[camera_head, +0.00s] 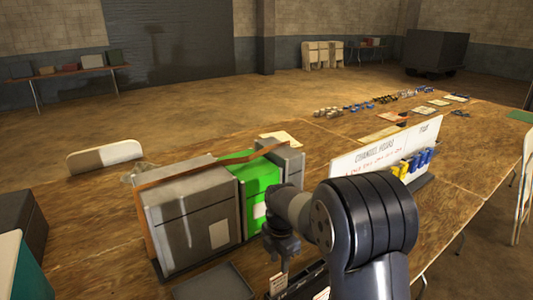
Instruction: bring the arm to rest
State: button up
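My arm reaches up from the bottom right and bends over toward the left. My gripper (282,247) hangs at its end as a small dark shape, just right of the green box. It is too small and dark to tell whether its fingers are open or shut, and I see nothing clearly held in it. My own arm hides part of the table behind it.
A grey cabinet (190,222) and a green box (256,188) stand left of my gripper. A white sign (345,160) with blue and yellow items (412,165) stands behind my arm. A dark tray (214,284) lies in front. The wooden table (95,215) has bare areas at left.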

aim_at(279, 274)
notch_tip(279, 274, down, 7)
jog(key=shift+r+p, duration=0.1)
jog(key=shift+p, duration=0.55)
jog(key=shift+r+p, duration=0.45)
jog(key=shift+r, duration=0.3)
